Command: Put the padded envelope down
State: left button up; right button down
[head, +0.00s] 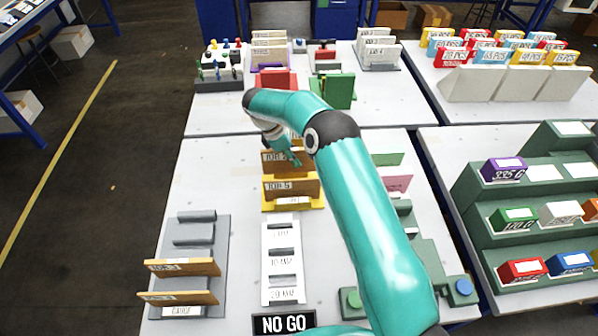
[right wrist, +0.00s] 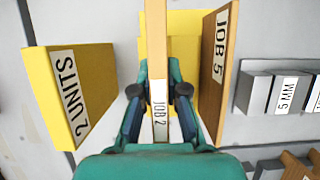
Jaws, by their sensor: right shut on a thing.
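My right gripper (head: 293,156) is shut on a tan padded envelope (head: 279,167) labelled JOB 2. In the right wrist view, the envelope (right wrist: 157,50) stands edge-on between the two fingers (right wrist: 157,92). It is over a yellow rack (head: 316,204), which also shows behind it in the right wrist view (right wrist: 184,24). A second tan envelope (head: 305,188) stands upright in the rack, apart from the held one; its label reads JOB 5 in the right wrist view (right wrist: 212,80). I cannot tell whether the held envelope touches the rack. My left gripper is out of view.
A yellow block (right wrist: 75,90) labelled 2 UNITS is left of the gripper in the right wrist view. A grey rack (head: 222,225) holds two tan envelopes (head: 182,266) at front left. A white slotted block (head: 282,225) and NO GO sign (head: 284,323) lie in front.

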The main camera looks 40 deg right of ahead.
aim_at(296, 171)
notch_tip(296, 171, down, 5)
jog(key=shift+w+r+b, duration=0.1)
jog(key=shift+b, duration=1.1)
jog(key=c, duration=1.2)
grip_release()
